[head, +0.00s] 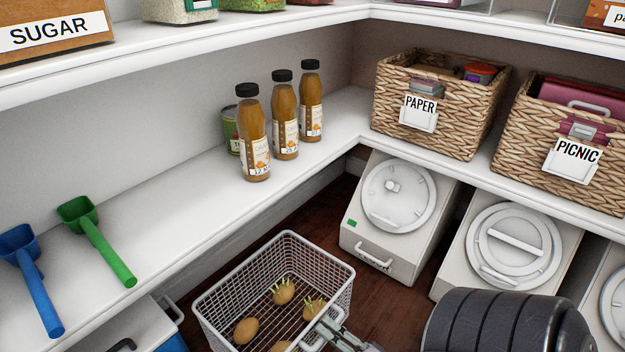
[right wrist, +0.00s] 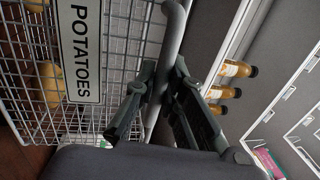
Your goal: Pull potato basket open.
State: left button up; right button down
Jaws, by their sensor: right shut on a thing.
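The potato basket (head: 273,250) is a white wire basket at the bottom middle of the head view, clear of the shelf edge above it. Several potatoes (head: 246,331) lie inside, some sprouting. My right gripper (head: 326,328) is at the basket's near right side. In the right wrist view my right gripper (right wrist: 160,98) has its fingers around a grey bar at the basket's front and is shut on it. The POTATOES label (right wrist: 80,50) hangs on the wire mesh beside the fingers. My left gripper is not in view.
White bins with round lids (head: 399,197) stand right of the basket under the shelf. A dark ribbed cylinder (head: 505,325) is at the lower right. Dark wooden floor (head: 385,307) shows between basket and bins.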

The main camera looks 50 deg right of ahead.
jog(key=shift+s, duration=0.7)
jog(key=c, duration=1.7)
grip_release()
jog(key=shift+o, duration=0.2)
jog(key=v, duration=1.2)
jog(key=shift+d, duration=0.1)
